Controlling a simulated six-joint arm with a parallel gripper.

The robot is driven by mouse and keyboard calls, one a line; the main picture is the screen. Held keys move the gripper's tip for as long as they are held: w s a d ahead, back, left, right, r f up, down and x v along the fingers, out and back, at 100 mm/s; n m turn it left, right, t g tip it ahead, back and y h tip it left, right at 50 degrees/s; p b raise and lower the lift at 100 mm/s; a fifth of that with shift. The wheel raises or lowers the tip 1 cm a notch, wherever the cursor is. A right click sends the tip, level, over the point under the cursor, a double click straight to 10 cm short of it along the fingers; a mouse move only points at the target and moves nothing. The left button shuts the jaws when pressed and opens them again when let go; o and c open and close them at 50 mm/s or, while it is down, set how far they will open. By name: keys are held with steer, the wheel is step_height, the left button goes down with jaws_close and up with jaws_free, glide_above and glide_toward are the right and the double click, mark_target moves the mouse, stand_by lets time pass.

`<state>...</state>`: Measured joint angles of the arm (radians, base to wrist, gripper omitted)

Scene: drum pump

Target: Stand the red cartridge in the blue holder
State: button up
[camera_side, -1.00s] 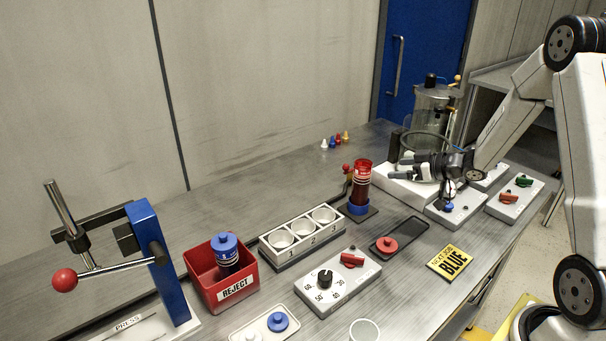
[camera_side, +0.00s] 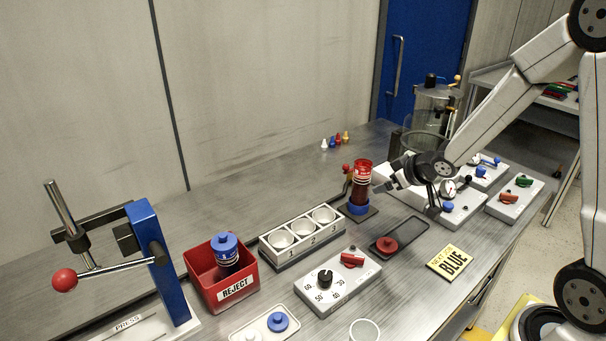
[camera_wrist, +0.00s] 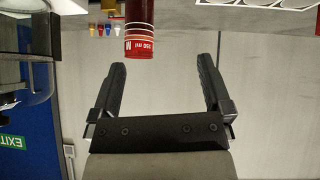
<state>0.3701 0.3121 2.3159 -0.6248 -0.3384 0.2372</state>
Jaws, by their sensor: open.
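The red cartridge (camera_side: 361,184) stands upright in the blue holder (camera_side: 357,209), on a dark base at the middle of the bench. Its lower end is hidden by the holder's rim. In the wrist view, the picture is upside down and the cartridge (camera_wrist: 139,28) reaches in from the top with its red, lettered end lowest. My gripper (camera_side: 382,179) is just right of the cartridge in the side view. In the wrist view, my gripper (camera_wrist: 162,65) has its fingers wide apart with nothing between them. The cartridge lies beyond the fingertips.
A three-cup rack (camera_side: 300,238) stands left of the holder. A red reject bin (camera_side: 210,290) holds a blue cartridge. A dark tray with a red knobbed cap (camera_side: 386,245) lies in front. A glass pump vessel (camera_side: 433,105) and control panels stand right.

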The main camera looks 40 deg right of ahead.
steer(key=s+a+f+g+y, duration=0.1)
steer(key=s+a+g, duration=0.5)
steer(key=s+a, duration=0.6)
steer(key=shift+s+a+f+m+g, duration=0.15)
steer(key=shift+s+a+m+g, duration=0.2)
steer(key=shift+s, duration=0.8)
